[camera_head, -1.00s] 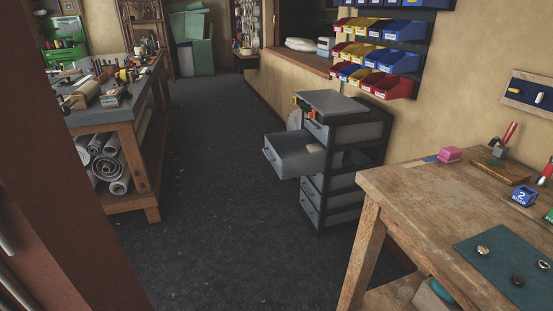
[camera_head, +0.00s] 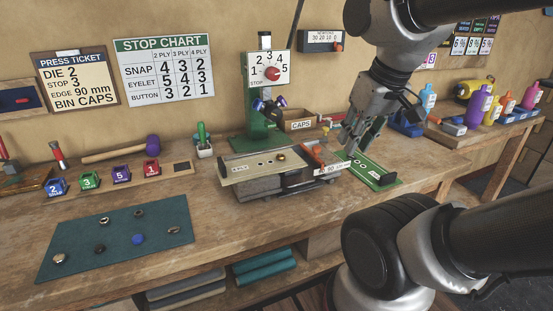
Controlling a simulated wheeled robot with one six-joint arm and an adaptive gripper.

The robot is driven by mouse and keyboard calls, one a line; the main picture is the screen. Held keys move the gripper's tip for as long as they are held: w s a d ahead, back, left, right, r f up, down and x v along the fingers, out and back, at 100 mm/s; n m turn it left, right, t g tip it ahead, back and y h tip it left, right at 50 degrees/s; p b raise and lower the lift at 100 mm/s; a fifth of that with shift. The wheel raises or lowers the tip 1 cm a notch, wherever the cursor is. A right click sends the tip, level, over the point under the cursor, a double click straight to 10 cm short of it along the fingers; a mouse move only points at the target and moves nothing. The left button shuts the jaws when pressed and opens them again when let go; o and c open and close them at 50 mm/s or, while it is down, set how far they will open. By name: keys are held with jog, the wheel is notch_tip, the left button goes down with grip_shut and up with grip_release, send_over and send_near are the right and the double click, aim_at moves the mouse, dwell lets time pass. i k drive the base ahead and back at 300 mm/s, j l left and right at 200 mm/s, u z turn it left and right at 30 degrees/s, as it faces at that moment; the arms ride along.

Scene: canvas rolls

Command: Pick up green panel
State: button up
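A narrow green panel (camera_head: 372,172) lies on the workbench, right of the press, with pale markings and small round fittings on it. My gripper (camera_head: 354,148) hangs from above, pointing down close over the panel's far left end. The fingers overlap the panel's far end in the picture. I cannot tell whether they touch it, or whether they are apart or closed.
The green press (camera_head: 250,130) and its grey bed with a pale plate (camera_head: 255,167) stand just left of the panel. A caps box (camera_head: 299,125) is behind. Bottles (camera_head: 480,105) stand at right. A teal mat (camera_head: 75,236) with small fasteners lies at front left.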

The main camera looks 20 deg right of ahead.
aim_at(376, 177)
jog(key=l, duration=1.75)
